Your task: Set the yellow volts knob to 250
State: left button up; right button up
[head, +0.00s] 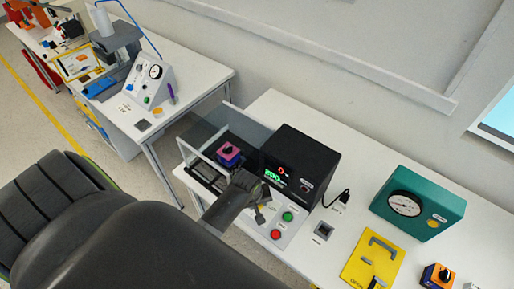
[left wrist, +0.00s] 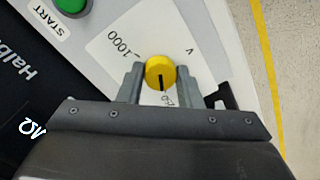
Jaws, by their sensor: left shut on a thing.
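The yellow volts knob (left wrist: 160,72) shows in the left wrist view, on a pale panel. Its black pointer line points down the picture, toward a partly hidden label that seems to read 250. A 1000 label (left wrist: 118,46) is at its upper left and a V (left wrist: 190,50) at its upper right. My left gripper (left wrist: 160,80) has one finger on each side of the knob and is shut on it. In the head view my left gripper (head: 261,206) is over the panel beside the black box, and the knob is hidden there. My right gripper is not in view.
A green button (head: 287,216) and a red button (head: 275,234) are close to my left gripper. The black box (head: 300,163) has a lit green display. A teal gauge box (head: 425,202) and yellow plate (head: 366,262) are to the right.

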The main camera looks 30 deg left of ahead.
pick_arm(q)
jog(key=shift+n, duration=0.6)
jog(key=o, duration=1)
jog(key=shift+c, duration=0.2)
jog(key=shift+r, duration=0.5)
jog(key=b+v, duration=0.1)
jog(key=v, duration=1.5)
jog(key=shift+a+r, duration=0.15)
jog(key=shift+r, duration=0.05)
jog(key=shift+s, duration=0.2)
